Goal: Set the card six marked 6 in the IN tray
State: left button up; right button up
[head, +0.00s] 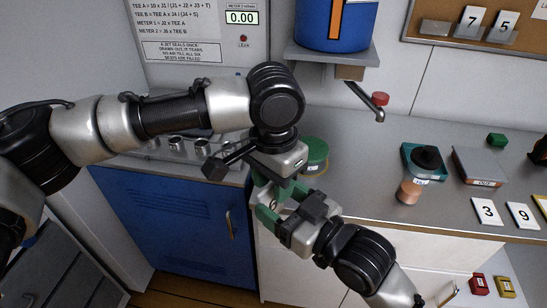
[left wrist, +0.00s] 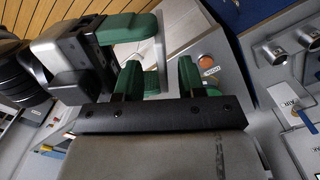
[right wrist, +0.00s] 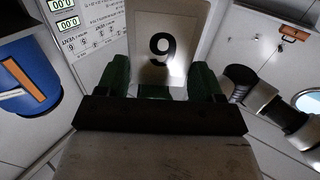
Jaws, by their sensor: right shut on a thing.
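My right gripper (head: 268,208) is shut on a white card, in front of the counter edge. In the right wrist view the card (right wrist: 170,30) stands out beyond the fingers (right wrist: 165,90), and its black figure reads as a 9. That view looks turned over, since the panel's writing appears inverted, so the figure may be a 6. In the head view the card is mostly hidden. My left gripper (head: 278,183) is close beside the right one. In the left wrist view its green fingers (left wrist: 158,80) are apart. A grey tray (head: 479,165) has a label I cannot read.
Cards marked 3 (head: 487,211) and 9 (head: 523,216) lie on the counter. A tap (head: 379,105) juts out under the blue tank (head: 318,35).

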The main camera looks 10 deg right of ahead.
aim_at(271, 202)
pick_arm(q)
jog(key=shift+f, duration=2)
jog(key=shift+c, duration=0.3)
grip_shut()
pick_arm(e)
jog(key=o, duration=1)
